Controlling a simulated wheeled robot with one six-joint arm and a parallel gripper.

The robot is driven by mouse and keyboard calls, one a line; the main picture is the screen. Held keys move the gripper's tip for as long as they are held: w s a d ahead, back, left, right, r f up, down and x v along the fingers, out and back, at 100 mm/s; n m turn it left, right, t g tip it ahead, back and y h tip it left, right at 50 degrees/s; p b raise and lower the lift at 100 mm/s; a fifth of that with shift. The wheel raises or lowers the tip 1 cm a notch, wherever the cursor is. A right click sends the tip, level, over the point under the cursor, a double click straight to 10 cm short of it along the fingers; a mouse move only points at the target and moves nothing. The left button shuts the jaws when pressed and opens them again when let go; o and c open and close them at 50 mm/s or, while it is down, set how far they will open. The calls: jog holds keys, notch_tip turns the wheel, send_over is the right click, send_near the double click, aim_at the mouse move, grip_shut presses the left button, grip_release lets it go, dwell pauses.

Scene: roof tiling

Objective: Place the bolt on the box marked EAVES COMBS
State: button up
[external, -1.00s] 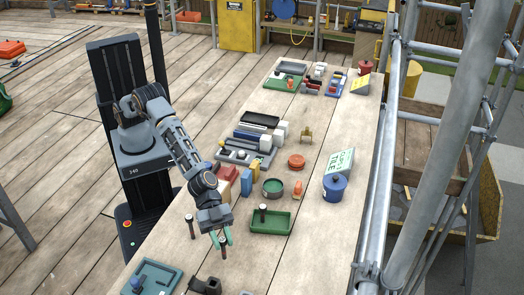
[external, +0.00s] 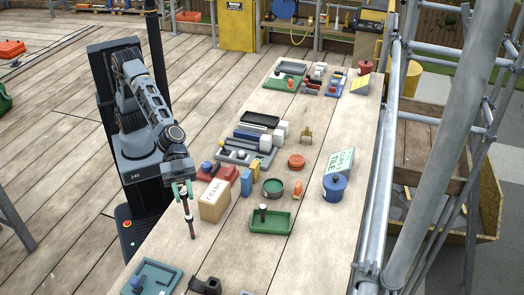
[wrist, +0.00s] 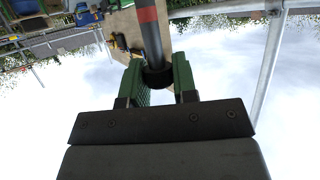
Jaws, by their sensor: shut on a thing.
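My gripper (external: 183,188) is shut on a bolt (external: 185,205), a dark rod held above the bench's left edge. In the wrist view the bolt (wrist: 152,42) has a grey shaft, a red band and a wide black end between the green jaws (wrist: 160,85). A tan box (external: 210,208) with dark lettering on its side stands just right of the gripper, apart from it. The lettering is too small to read surely. A second dark rod (external: 192,230) stands on the bench and overlaps the held bolt's lower end in the picture.
Red blocks (external: 226,173), a blue block (external: 246,182) and a green round dish (external: 273,188) are close beyond the tan box. A green tray (external: 284,222) with an upright dark piece is to its right. A teal tray (external: 165,275) lies in front.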

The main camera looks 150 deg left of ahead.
jog(key=s+d+r+n+y+b, duration=0.2)
jog(key=s+d+r+b, duration=0.1)
jog(key=s+a+r+n+g+y+b, duration=0.1)
jog(key=s+a+r+n+g+y, duration=0.1)
jog(key=s+a+n+g+y, duration=0.6)
jog(key=s+a+r+n+g+y+b, duration=0.2)
jog(key=s+n+g+y, duration=0.3)
jog(key=s+n, duration=0.65)
jog(key=w+a+f+p, duration=0.1)
jog(key=w+f, duration=0.2)
jog(key=f, duration=0.1)
jog(key=w+a+f+m+p, duration=0.1)
jog(key=w+a+f, duration=0.1)
jog(key=w+f, duration=0.2)
jog(key=w+a+f+m+p, duration=0.1)
jog(key=w+a+f, duration=0.1)
jog(key=w+f, duration=0.1)
jog(key=shift+w+f+p, duration=0.3)
jog(key=shift+w+f, duration=0.1)
jog(key=shift+f, duration=0.35)
jog(key=shift+f+b, duration=0.2)
jog(key=shift+b, duration=0.15)
